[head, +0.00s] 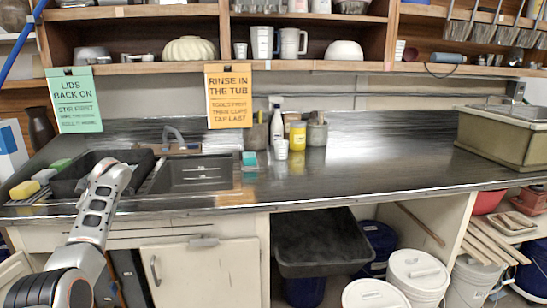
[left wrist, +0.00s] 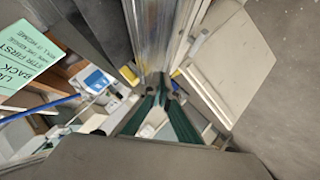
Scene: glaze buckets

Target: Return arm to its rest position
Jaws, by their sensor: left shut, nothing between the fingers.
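My left arm (head: 97,205) rises from the lower left in the head view, in front of the counter edge and the dark tub by the sink. Its fingers cannot be made out there. In the left wrist view my left gripper (left wrist: 165,88) shows as dark fingers that come together, shut and empty. A pale cabinet door (left wrist: 235,60) lies to their right in that view. My right arm and gripper are in neither view.
The dark counter (head: 385,150) runs across, with a sink (head: 195,175) and a dark tub (head: 75,182) at left. A black bin (head: 320,242) and white buckets (head: 418,272) stand below. A cabinet door (head: 203,275) is near my arm.

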